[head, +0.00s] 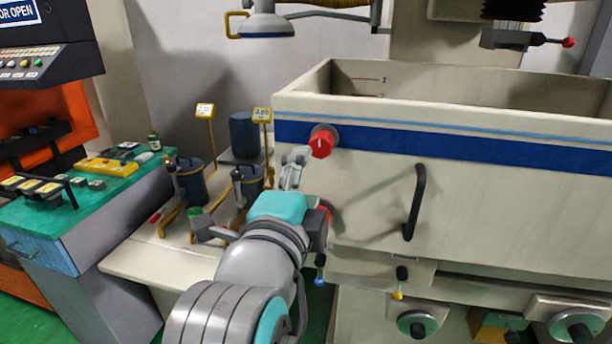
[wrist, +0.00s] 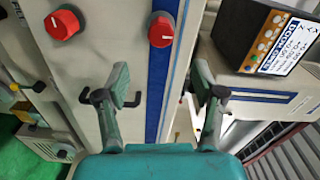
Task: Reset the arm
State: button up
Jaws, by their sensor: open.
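My gripper (head: 297,155) is at the left end of the cream machine tank (head: 380,190), raised in front of its wall. In the wrist view my gripper (wrist: 162,75) has its two fingers spread wide, with nothing between them. A red knob (head: 321,143) on the blue stripe is just right of the fingers in the head view. A second red knob (head: 325,212) is partly hidden behind my wrist. The wrist view shows two red knobs, one at upper left (wrist: 62,25) and one beyond the fingers (wrist: 161,31).
A black handle (head: 415,202) sticks out from the tank front. Dark canisters (head: 190,183) and yellow-framed stands are left of my arm. A green-topped bench (head: 90,190) is farther left. A dark control box (wrist: 262,40) shows at right in the wrist view.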

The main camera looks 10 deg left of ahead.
jog(key=d+f+n+y, duration=0.1)
jog(key=d+f+n, duration=0.25)
jog(key=f, duration=0.45)
jog(key=s+d+f+n+y, duration=0.1)
jog(key=d+f+n, duration=0.25)
jog(key=f, duration=0.55)
jog(key=d+f+n, duration=0.3)
jog(key=f+n, duration=0.1)
jog(key=f, duration=0.4)
jog(key=s+d+f+n+g+y, duration=0.1)
jog(key=s+d+f+n, duration=0.1)
jog(key=s+d+f, duration=0.4)
jog(key=s+d+f+n+g, duration=0.1)
jog(key=s+d+f+n, duration=0.15)
jog(key=s+f, duration=0.45)
jog(key=s+d+f+h, duration=0.1)
jog(key=s+d, duration=0.3)
jog(key=s, duration=0.7)
jog(key=s+d+f+n+g+h, duration=0.1)
jog(key=s+d, duration=0.3)
jog(key=s, duration=0.8)
jog(key=shift+s+d+f, duration=0.15)
jog(key=shift+d, duration=0.1)
